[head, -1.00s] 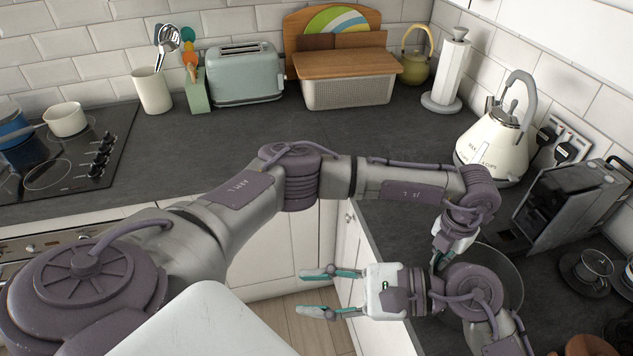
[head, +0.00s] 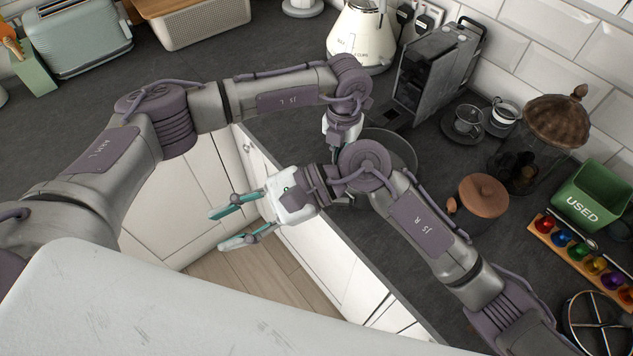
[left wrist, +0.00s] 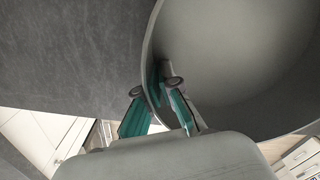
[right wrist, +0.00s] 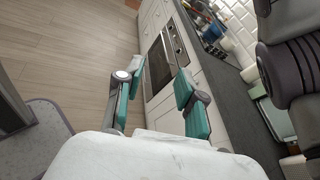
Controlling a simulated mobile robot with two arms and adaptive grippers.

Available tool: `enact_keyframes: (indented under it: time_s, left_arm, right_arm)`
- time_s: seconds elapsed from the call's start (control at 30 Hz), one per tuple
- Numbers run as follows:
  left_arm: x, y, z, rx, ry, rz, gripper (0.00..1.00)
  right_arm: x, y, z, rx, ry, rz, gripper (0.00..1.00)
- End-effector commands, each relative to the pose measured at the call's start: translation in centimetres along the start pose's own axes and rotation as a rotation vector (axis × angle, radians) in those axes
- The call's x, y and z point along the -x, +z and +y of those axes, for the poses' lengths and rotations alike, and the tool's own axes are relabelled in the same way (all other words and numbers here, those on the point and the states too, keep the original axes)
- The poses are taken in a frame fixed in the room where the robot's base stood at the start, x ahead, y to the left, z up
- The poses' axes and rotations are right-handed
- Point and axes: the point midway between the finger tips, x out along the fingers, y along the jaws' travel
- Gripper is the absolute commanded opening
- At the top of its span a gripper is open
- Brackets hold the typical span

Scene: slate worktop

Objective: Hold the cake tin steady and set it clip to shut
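The cake tin (head: 403,146) is a round grey tin on the worktop near its front edge, partly hidden behind my right arm in the head view. In the left wrist view its curved wall and inside (left wrist: 235,60) fill the right half. My left gripper (left wrist: 153,90) has one finger inside and one outside the tin wall, with the pads close against it; it looks shut on the wall. My right gripper (head: 228,228) is open and empty, in front of the worktop above the floor, left of the tin. The tin's clip cannot be made out.
A coffee machine (head: 436,70), kettle (head: 360,38) and cup (head: 468,120) stand behind the tin. A brown-lidded glass jar (head: 543,125), wooden lid (head: 483,195), green bin (head: 592,195) and capsule rack (head: 580,250) stand right.

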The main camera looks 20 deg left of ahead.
Motion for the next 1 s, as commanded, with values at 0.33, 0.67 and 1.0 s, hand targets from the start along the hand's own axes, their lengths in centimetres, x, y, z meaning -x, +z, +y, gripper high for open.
enact_keyframes:
  time_s: [0.33, 0.67, 1.0]
  left_arm:
    - [-0.2, -0.1, 0.1, 0.000, 0.003, 0.004, 0.00]
    - [-0.2, -0.1, 0.1, 0.000, 0.003, 0.004, 0.00]
    - [-0.2, -0.1, 0.1, 0.000, 0.003, 0.004, 0.00]
  right_arm:
    - [6.3, -6.3, -1.6, -0.339, 0.151, 0.735, 0.39]
    - [15.5, -8.0, -4.7, -0.587, -0.080, 1.256, 0.39]
    - [16.1, -10.6, -4.3, -0.627, -0.130, 1.318, 0.39]
